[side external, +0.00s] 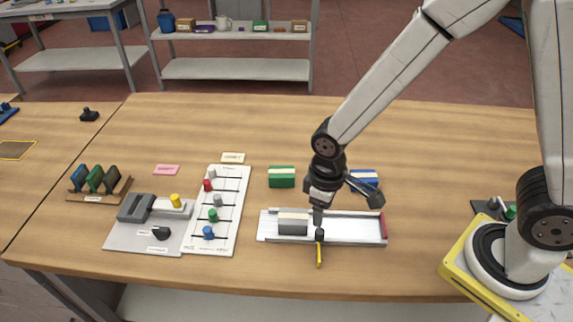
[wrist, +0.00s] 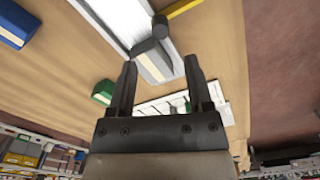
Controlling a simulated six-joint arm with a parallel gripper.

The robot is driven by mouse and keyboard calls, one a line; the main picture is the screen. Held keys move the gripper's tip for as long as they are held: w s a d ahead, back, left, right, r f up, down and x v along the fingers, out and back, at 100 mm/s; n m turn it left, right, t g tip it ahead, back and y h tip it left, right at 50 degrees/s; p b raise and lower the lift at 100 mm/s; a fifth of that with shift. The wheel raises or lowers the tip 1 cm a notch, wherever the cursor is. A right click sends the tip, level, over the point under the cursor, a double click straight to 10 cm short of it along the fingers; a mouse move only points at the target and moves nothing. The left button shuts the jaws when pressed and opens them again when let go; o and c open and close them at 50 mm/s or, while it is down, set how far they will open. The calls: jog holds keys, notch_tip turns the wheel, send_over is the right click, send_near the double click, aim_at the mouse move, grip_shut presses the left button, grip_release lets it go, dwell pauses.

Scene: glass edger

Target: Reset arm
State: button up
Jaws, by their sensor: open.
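My gripper (side external: 318,213) hangs over the white-silver track (side external: 350,229) in the side view, pointing down. In the wrist view my gripper (wrist: 160,72) has its two dark fingers spread, with nothing held between them. A grey block with a cream top (side external: 293,225) sits in the track, just left of the gripper; it also shows beyond the fingertips in the wrist view (wrist: 153,66). Contact between the fingers and these parts cannot be told.
A green block (side external: 281,178) and a partly hidden blue block (side external: 366,181) stand behind the track. Left are a white board with coloured knobs (side external: 228,185), a grey fixture plate (side external: 130,236) and a wooden rack (side external: 100,194). The table's back middle is clear.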

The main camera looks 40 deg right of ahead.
jog(key=s+d+r+m+t, duration=0.1)
jog(key=d+r+m, duration=0.1)
jog(key=d, duration=0.3)
jog(key=s+d+r+m+t, duration=0.1)
jog(key=d+r+m, duration=0.1)
jog(key=d, duration=0.4)
jog(key=shift+s+d+r+m+t, duration=0.2)
jog(key=shift+s+r+m+t, duration=0.1)
jog(key=shift+r, duration=0.5)
